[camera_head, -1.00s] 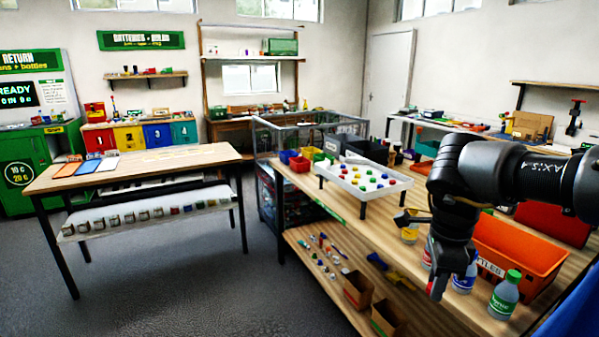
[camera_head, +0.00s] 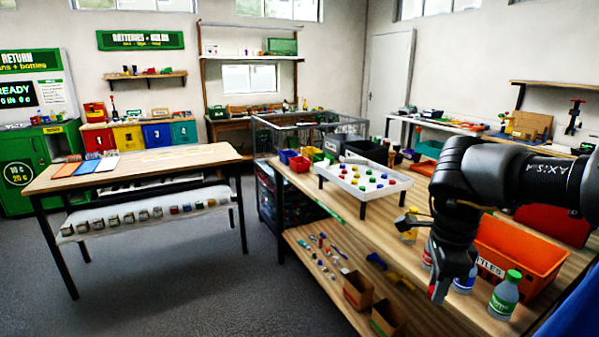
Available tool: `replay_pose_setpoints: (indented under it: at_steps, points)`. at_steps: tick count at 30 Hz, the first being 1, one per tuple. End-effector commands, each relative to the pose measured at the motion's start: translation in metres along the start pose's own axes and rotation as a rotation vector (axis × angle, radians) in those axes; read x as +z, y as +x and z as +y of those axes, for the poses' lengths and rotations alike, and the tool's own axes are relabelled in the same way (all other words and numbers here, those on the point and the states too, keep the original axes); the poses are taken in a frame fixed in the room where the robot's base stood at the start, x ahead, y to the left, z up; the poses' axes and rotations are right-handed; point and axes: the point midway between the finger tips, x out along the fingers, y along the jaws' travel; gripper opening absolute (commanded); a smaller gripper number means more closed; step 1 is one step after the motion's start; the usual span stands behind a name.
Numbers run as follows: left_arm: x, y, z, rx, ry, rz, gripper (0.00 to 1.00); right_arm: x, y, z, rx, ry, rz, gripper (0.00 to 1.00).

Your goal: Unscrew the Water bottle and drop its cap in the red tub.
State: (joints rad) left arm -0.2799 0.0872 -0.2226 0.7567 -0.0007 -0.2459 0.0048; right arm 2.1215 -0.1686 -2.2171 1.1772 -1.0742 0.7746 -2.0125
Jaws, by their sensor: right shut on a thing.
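My right gripper (camera_head: 438,292) points down at the row of bottles near the front of the right-hand table. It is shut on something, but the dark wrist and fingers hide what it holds. A bottle with a blue label (camera_head: 464,284), perhaps the Water bottle, stands just right of the gripper and is partly covered by it; its top is hidden. I see no loose cap near it. The small red tub (camera_head: 299,165) sits farther back on the same table, among other coloured tubs. My left gripper is out of view.
A green-capped bottle (camera_head: 505,296) stands to the right, before an orange crate (camera_head: 520,256). A yellow bottle (camera_head: 409,236) and a red-labelled bottle (camera_head: 427,256) stand to the left. A white tray on legs (camera_head: 350,181) holds several coloured caps between gripper and tubs.

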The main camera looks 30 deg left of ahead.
Motion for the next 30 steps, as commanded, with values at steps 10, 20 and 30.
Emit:
replay_pose_setpoints:
  at_steps: [10, 20, 30]
  points:
    - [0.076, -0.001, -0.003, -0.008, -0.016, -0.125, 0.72, -0.062, 0.061, 0.076, 0.022, -0.413, 0.02, 0.0]
    - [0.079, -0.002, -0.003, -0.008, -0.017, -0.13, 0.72, -0.138, 0.146, 0.217, 0.012, -1.105, -0.014, 0.0]
    - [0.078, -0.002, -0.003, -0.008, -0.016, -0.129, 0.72, -0.161, 0.169, 0.258, -0.002, -1.34, -0.008, 0.0]
